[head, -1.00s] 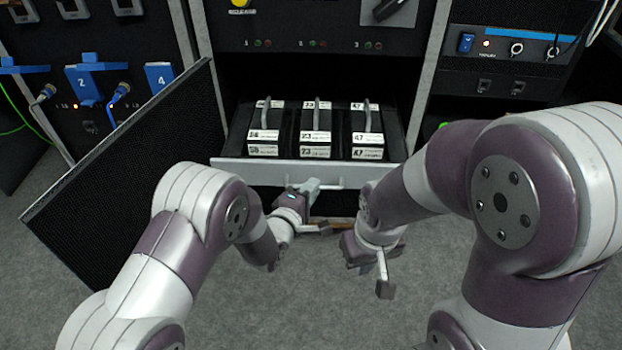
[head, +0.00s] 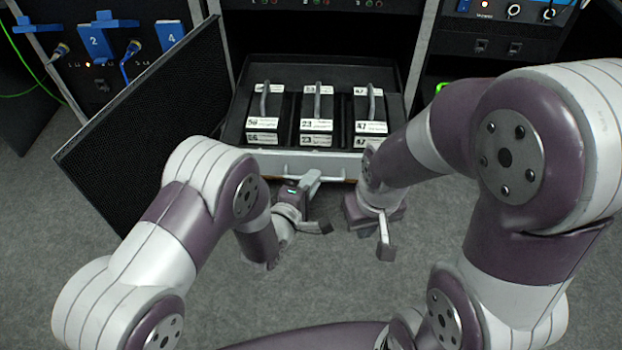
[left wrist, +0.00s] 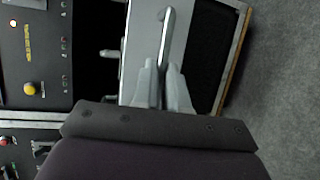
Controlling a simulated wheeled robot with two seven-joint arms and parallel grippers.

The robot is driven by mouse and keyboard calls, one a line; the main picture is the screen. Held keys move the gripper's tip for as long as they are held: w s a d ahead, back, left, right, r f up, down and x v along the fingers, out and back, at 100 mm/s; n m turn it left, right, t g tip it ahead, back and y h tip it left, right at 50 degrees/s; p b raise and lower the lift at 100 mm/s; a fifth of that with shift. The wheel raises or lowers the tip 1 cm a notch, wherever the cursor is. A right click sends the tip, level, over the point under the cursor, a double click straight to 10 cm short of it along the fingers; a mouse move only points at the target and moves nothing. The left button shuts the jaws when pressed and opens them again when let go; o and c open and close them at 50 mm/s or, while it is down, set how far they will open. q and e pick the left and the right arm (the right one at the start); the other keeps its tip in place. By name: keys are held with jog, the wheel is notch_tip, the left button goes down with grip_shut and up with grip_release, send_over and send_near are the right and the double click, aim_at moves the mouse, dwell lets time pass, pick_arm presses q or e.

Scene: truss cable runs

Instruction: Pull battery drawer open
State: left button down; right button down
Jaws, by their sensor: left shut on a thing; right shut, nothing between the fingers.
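The battery drawer (head: 262,161) is pulled out of the rack, with a light grey front panel. Three black batteries with handles and white labels stand in it, the left one (head: 265,112), the middle one (head: 317,112) and the one labelled 47 (head: 369,112). My left gripper (head: 312,179) is at the drawer front, shut on its handle. The left wrist view shows the fingers (left wrist: 162,85) around the drawer handle (left wrist: 167,35). My right gripper (head: 372,225) is shut and empty, right of the left gripper and in front of the drawer. Its fingertips are partly hidden.
An open black door panel (head: 145,125) stands left of the drawer. Blue connectors and cables (head: 97,42) are on the rack at left. A panel with a blue switch (head: 463,6) is at upper right. Grey floor (head: 310,290) lies clear in front.

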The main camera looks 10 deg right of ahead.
pick_arm(q)
jog(key=c, duration=1.2)
grip_release()
jog(key=p+v, duration=0.3)
jog(key=v, duration=0.9)
jog(key=shift+s+a, duration=0.25)
